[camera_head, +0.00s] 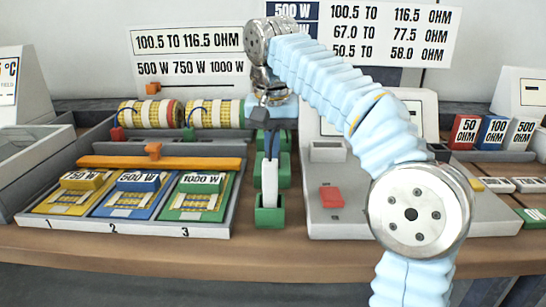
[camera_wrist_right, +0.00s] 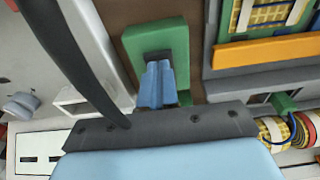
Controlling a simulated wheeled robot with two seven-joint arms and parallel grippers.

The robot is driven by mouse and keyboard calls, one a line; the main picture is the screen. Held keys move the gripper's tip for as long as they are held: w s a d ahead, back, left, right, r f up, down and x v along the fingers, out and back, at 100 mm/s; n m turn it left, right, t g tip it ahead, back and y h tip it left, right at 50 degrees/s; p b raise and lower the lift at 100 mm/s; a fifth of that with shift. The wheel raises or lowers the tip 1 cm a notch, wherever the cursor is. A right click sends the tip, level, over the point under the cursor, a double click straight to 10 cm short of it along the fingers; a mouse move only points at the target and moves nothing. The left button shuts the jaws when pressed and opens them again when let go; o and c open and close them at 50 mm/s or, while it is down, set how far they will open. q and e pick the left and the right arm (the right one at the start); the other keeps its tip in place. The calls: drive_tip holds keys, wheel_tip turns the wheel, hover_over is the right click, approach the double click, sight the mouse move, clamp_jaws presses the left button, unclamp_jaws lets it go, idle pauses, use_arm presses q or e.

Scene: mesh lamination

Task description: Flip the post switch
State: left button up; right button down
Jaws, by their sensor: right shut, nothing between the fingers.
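My right gripper (camera_head: 271,152) reaches down over a narrow green post fixture between the tray and the grey machine. Its blue fingers are shut with nothing between them. In the right wrist view, the shut fingers (camera_wrist_right: 157,82) point at a green block (camera_wrist_right: 180,42) with a darker recess, and overlap it; I cannot tell if they touch. In the head view, a pale upright piece (camera_head: 268,184) stands in the green base (camera_head: 270,217), just below the fingertips. Which part is the post switch is not clear. My left gripper is not in view.
A tray (camera_head: 130,228) with numbered yellow, blue and green slots lies to the left, with an orange bar (camera_head: 200,163) behind them. The grey machine (camera_head: 345,222) with a red switch (camera_head: 332,197) stands close on the right. Labelled blocks (camera_head: 465,131) sit further right.

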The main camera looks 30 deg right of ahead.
drive_tip(key=shift+r+p, duration=1.4)
drive_tip(key=shift+r, duration=0.5)
wheel_tip(320, 180, up, 3)
drive_tip(key=shift+r, duration=0.1)
